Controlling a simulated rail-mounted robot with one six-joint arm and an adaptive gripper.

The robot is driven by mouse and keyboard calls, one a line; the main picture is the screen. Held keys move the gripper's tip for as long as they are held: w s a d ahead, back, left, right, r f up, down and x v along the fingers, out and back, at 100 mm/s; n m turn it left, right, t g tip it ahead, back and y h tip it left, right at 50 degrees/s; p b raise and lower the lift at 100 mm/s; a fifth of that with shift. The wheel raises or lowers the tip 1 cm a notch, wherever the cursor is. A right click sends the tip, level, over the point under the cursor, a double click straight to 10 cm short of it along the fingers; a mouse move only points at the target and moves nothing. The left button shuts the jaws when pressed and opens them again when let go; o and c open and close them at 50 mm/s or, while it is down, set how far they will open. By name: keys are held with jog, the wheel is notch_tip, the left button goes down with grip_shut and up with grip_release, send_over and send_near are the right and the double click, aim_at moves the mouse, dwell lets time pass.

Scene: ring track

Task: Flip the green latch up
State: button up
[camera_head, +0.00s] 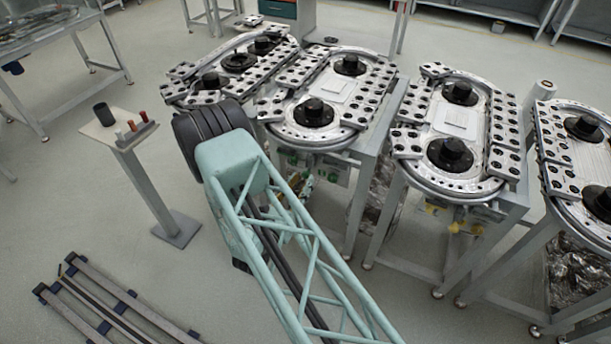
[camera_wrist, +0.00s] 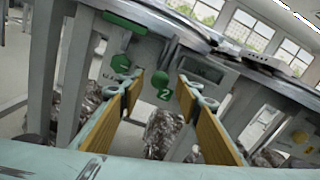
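In the wrist view my gripper (camera_wrist: 160,88) is open, with its two yellow-padded fingers well apart and nothing held between them. Ahead of it is the front of a ring-track station with several green parts. A green tag marked 2 (camera_wrist: 163,88) shows between the fingertips. In the head view, green parts (camera_head: 292,160) show under the station; my arm largely hides the gripper.
The station's ring-track top (camera_head: 335,85) is above the green parts. A neighbouring station (camera_head: 455,125) with yellow parts (camera_head: 455,228) stands to the right. A small stand (camera_head: 125,132) is at the left. Crumpled clear wrapping (camera_wrist: 162,133) lies under the station.

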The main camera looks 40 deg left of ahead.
aim_at(304, 177)
jog(key=shift+x, duration=1.9)
jog(key=shift+c, duration=0.4)
grip_shut()
jog(key=shift+r, duration=0.1)
